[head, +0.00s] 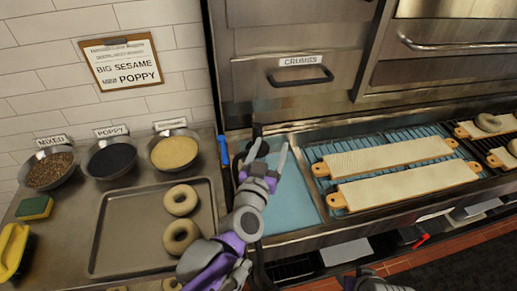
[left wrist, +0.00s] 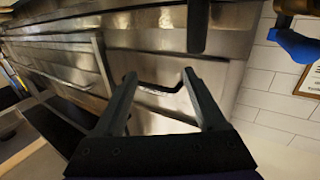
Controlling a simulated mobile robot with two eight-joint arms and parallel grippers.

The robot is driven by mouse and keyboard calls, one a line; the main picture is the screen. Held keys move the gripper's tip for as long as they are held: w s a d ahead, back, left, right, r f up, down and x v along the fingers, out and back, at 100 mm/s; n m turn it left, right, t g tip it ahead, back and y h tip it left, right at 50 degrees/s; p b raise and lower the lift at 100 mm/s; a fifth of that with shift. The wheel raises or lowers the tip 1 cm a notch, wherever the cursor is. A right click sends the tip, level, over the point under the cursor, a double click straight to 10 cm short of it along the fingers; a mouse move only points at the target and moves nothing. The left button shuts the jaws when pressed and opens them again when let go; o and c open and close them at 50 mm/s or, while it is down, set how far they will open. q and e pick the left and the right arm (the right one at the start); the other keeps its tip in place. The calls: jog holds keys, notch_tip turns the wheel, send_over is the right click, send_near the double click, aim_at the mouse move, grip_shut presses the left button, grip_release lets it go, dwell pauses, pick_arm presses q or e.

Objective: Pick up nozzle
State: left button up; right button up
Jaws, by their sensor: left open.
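My left gripper (head: 268,156) is open, with nothing between its fingers, above the left end of the blue work surface in the head view. In the left wrist view its two fingers (left wrist: 160,76) are spread in front of the metal oven front. A dark upright piece (left wrist: 198,26) hangs beyond the fingers, apart from them; I cannot tell whether it is the nozzle. A blue-handled piece (head: 223,151) stands just left of the gripper, and a blue part also shows in the left wrist view (left wrist: 294,46). No nozzle is clearly identifiable. My right gripper's fingers do not show.
A metal tray (head: 125,230) with bagels lies at left, below bowls of mixed toppings (head: 50,168), poppy (head: 110,158) and sesame (head: 174,152). A sponge (head: 35,207) lies farther left. Bagel boards (head: 385,156) rest on the rack at right. The CRUMBS drawer (head: 300,72) is behind.

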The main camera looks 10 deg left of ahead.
aim_at(256, 128)
pick_arm(q)
jog(key=w+a+f+n+y, duration=0.1)
jog(key=w+y, duration=0.1)
jog(key=w+a+f+n+y, duration=0.2)
jog(key=w+y, duration=0.1)
jog(key=w+a+f+n+y+b, duration=0.1)
jog(key=w+y, duration=0.1)
jog(key=shift+w+a+f+n+y, duration=0.2)
jog(key=shift+f+n+y, duration=0.1)
jog(key=shift+f+y, duration=0.1)
jog(key=p+x, duration=0.1)
jog(key=x, duration=0.3)
jog(key=shift+w+r, duration=0.2)
jog(key=shift+w+a, duration=0.1)
jog(key=shift+w, duration=0.3)
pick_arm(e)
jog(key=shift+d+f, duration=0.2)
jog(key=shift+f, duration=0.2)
pick_arm(q)
jog(key=shift+s, duration=0.1)
grip_shut()
